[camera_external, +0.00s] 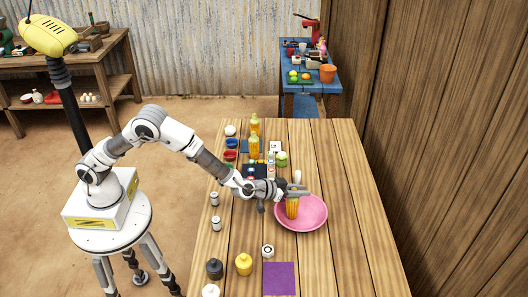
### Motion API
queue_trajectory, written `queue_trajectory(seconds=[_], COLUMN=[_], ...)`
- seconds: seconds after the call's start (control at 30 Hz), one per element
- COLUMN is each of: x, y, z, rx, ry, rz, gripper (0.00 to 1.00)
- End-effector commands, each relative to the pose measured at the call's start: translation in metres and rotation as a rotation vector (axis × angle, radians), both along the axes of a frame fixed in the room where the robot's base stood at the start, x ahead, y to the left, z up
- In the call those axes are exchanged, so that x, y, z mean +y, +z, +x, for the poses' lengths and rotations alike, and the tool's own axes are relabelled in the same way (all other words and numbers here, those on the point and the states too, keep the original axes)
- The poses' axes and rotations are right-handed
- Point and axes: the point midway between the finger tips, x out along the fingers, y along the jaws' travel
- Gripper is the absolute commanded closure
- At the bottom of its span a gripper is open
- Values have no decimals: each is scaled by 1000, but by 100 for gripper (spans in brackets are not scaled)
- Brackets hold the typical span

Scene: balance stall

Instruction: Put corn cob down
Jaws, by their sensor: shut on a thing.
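My gripper (296,192) is over the pink plate (312,218) on the wooden table. It is shut on the upright corn cob (292,208), a yellow-orange piece that hangs below the fingers. The corn cob is over the left part of the plate. I cannot tell whether its lower end touches the plate. The fingers hide the top of the cob.
Orange bottles (254,146), small bowls (231,143) and a dark tray (254,171) crowd the table's far left. A yellow jar (244,263), a dark jar (214,268) and a purple mat (279,279) are at the near end. The table's right side is clear.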

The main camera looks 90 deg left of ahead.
Motion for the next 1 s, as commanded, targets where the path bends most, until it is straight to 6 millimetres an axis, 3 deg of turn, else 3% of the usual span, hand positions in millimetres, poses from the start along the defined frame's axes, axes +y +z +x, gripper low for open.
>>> queue_trajectory(seconds=[0.33,0.37,0.5,0.87,1.0], x=[0,0,0,0,-8], y=[-3,-2,-2,4,9], z=[0,0,0,0,-13], rx=[-1,-1,-1,-2,-1], ry=[-1,-1,-1,-1,-3], rz=[0,0,0,0,-1], gripper=[100,69,44,44,44])
